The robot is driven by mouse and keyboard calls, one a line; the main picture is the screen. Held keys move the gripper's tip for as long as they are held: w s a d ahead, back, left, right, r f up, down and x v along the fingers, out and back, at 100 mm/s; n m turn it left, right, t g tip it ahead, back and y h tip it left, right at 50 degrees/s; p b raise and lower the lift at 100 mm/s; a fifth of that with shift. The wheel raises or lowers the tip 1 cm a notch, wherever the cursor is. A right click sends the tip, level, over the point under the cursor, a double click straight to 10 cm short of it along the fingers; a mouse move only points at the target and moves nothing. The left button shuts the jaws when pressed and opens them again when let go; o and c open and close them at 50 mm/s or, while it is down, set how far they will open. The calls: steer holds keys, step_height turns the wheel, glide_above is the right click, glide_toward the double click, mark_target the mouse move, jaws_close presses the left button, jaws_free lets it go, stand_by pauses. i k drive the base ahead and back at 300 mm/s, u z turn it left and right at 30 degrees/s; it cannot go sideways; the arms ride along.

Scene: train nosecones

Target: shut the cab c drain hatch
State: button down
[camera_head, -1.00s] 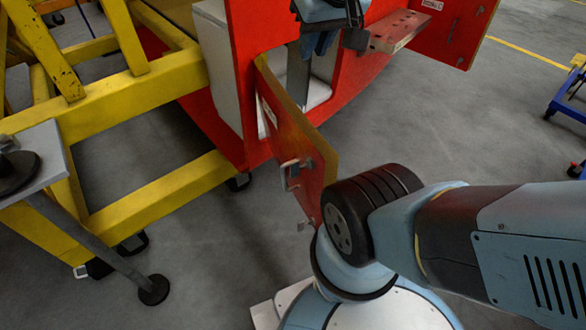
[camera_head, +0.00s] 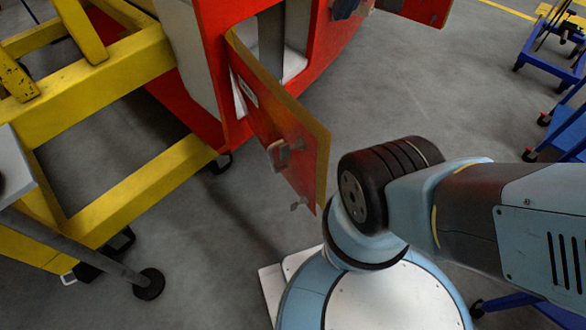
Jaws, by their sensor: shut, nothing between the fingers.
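A red hatch door (camera_head: 285,130) with a yellowish edge stands wide open, swung out from the red nosecone (camera_head: 213,30) towards me. No gripper fingers show.
Yellow stand beams (camera_head: 150,187) flank the nosecone at left, with a grey post and round foot (camera_head: 148,284) in front. Another red panel (camera_head: 425,10) juts out at top right. Blue carts (camera_head: 550,45) stand at far right. Grey floor is clear right of the door.

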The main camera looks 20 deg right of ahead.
mark_target(276, 118)
steer(key=u, duration=0.1)
steer(key=k, duration=0.95)
steer(key=u, duration=0.25)
